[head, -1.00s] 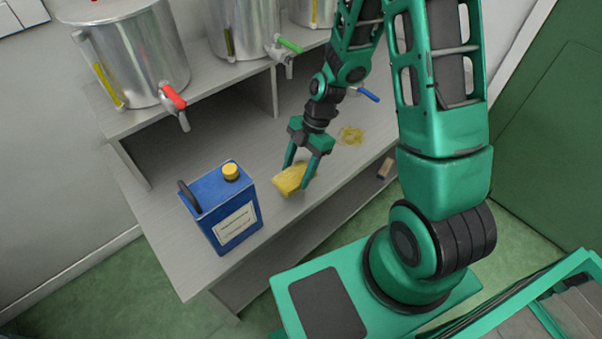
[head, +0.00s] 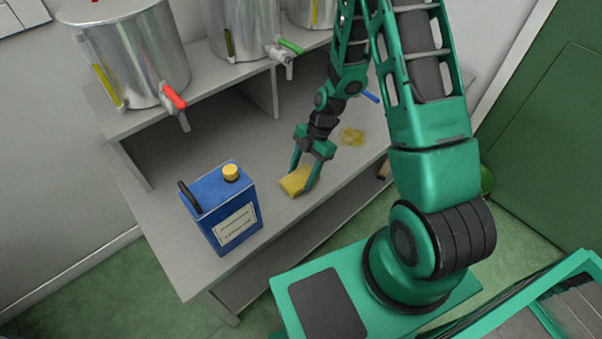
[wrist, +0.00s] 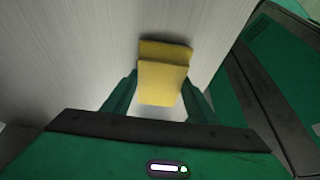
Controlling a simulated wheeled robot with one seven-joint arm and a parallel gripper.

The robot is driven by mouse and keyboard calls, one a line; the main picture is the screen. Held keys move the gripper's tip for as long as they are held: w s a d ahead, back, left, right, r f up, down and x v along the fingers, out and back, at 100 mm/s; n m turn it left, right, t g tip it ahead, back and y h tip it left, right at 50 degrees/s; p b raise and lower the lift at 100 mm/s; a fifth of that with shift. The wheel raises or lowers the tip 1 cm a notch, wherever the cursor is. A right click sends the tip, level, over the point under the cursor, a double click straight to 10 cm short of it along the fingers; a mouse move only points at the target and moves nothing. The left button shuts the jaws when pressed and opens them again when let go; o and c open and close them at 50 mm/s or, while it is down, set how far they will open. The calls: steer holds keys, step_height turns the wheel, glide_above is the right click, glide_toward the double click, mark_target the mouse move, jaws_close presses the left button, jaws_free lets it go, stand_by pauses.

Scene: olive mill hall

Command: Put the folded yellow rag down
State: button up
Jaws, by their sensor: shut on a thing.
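The folded yellow rag (head: 296,181) is between the fingers of my gripper (head: 305,180), close above or on the grey bench top, near its front edge. I cannot tell whether its underside touches the bench. In the wrist view the rag (wrist: 162,80) shows as two yellow layers between the two green fingertips of my gripper (wrist: 160,95), with a dark shadow at its far edge. The gripper is shut on it.
A blue can (head: 224,212) with a yellow cap stands left of the rag on the bench (head: 180,235). A yellow oily patch (head: 352,137) lies to the right behind. Steel tanks with taps (head: 135,60) stand on a raised shelf at the back.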

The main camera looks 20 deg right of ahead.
steer(key=o, duration=1.1)
steer(key=v, duration=1.2)
